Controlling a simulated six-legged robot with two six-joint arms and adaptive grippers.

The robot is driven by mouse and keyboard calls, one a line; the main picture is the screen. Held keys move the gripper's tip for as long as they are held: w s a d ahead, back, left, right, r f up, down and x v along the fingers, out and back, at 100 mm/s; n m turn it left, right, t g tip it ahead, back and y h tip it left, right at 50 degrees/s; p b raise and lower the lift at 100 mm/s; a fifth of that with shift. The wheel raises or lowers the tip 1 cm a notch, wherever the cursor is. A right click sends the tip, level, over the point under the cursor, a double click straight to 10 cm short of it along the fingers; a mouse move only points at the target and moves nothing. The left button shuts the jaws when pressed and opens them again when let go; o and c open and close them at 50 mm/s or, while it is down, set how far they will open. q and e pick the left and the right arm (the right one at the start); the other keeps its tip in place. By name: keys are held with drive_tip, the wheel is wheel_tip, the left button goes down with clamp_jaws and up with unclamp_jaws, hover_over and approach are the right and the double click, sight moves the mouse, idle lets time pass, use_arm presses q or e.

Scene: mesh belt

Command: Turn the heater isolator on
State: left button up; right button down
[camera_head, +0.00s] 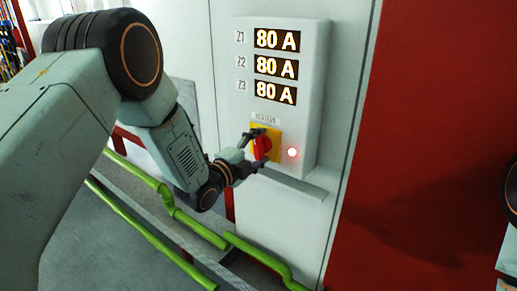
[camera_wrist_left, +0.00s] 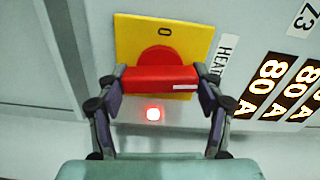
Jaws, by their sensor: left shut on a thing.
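The heater isolator is a red rotary handle (camera_head: 262,147) on a yellow plate (camera_head: 274,133), under a HEATERS label on the white panel. In the left wrist view the red handle (camera_wrist_left: 160,79) lies level across the picture, with a white mark near its right end, the end toward the label. A 0 is printed on the yellow plate (camera_wrist_left: 188,35) at the picture's top, away from the mark. My left gripper (camera_head: 259,148) is shut on the handle, one finger at each end. My right gripper is out of view.
A red lamp (camera_head: 292,152) glows right of the isolator. Three displays (camera_head: 276,67) above it, Z1 to Z3, read 80 A. A grey ledge (camera_head: 292,183) juts out below. Green pipes (camera_head: 150,183) run low at the left; a red wall (camera_head: 440,110) fills the right.

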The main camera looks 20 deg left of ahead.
use_arm(q)
drive_tip(key=shift+d+r+m, duration=0.1)
drive_tip(key=shift+r+m, duration=0.05)
drive_tip(key=shift+m, duration=0.55)
drive_tip(key=o, duration=1.2)
drive_tip(key=shift+c, duration=0.2)
drive_tip(key=shift+f, duration=0.2)
drive_tip(key=v, duration=1.2)
drive_tip(key=shift+w, duration=0.1)
drive_tip(key=x, duration=1.2)
